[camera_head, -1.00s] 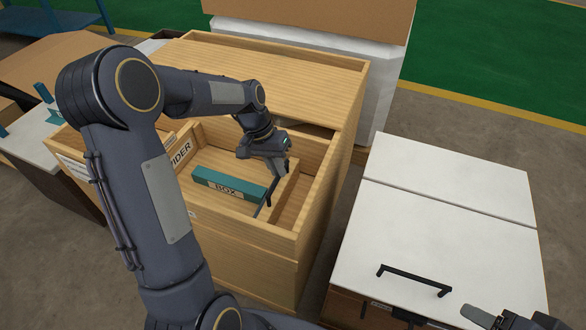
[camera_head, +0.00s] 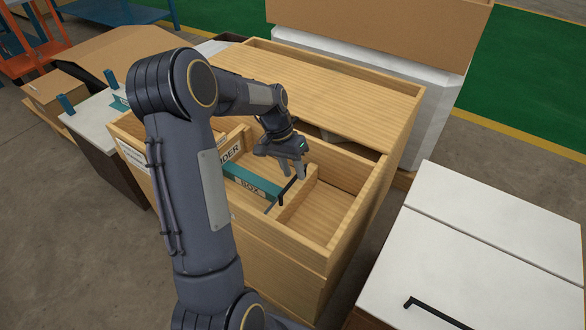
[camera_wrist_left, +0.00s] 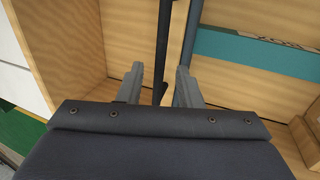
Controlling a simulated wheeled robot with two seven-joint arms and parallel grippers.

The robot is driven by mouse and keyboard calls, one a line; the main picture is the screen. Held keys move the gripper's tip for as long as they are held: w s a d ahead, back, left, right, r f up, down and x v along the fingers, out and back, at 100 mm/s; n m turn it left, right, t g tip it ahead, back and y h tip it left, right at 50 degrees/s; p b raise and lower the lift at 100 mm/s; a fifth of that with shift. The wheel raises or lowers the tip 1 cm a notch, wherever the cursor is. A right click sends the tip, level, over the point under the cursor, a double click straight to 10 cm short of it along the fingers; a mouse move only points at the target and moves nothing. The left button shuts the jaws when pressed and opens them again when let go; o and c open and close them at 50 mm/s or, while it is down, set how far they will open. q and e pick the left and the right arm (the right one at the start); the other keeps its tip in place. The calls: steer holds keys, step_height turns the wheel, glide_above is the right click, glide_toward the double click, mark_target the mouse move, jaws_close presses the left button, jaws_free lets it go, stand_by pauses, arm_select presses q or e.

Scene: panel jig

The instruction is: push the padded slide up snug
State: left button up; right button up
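The padded slide (camera_head: 300,204) is a wooden board with a black bar handle, standing in the open wooden bin. A thin grey strip, which looks like its pad, shows at the box's near end. In the left wrist view the black bar (camera_wrist_left: 162,40) stands between the fingers. The teal box (camera_head: 248,180), labelled BOX, lies between the divider (camera_head: 231,155) and the slide. Whether the strip presses on the box is unclear. My left gripper (camera_head: 293,173) is over the slide; its fingers (camera_wrist_left: 157,85) are apart, with gaps beside the bar. My right gripper is out of view.
The bin's wooden walls (camera_head: 345,225) surround the parts closely. A flat wooden top (camera_head: 320,95) covers its rear. A white-topped cabinet (camera_head: 490,240) with a black handle stands to the right. Cartons (camera_head: 110,65) stand at the left.

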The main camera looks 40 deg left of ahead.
arm_select(q)
steer(key=shift+r, duration=0.1)
steer(key=p+v, duration=0.1)
steer(key=v, duration=0.6)
steer(key=shift+r+p, duration=0.3)
steer(key=shift+p, duration=0.05)
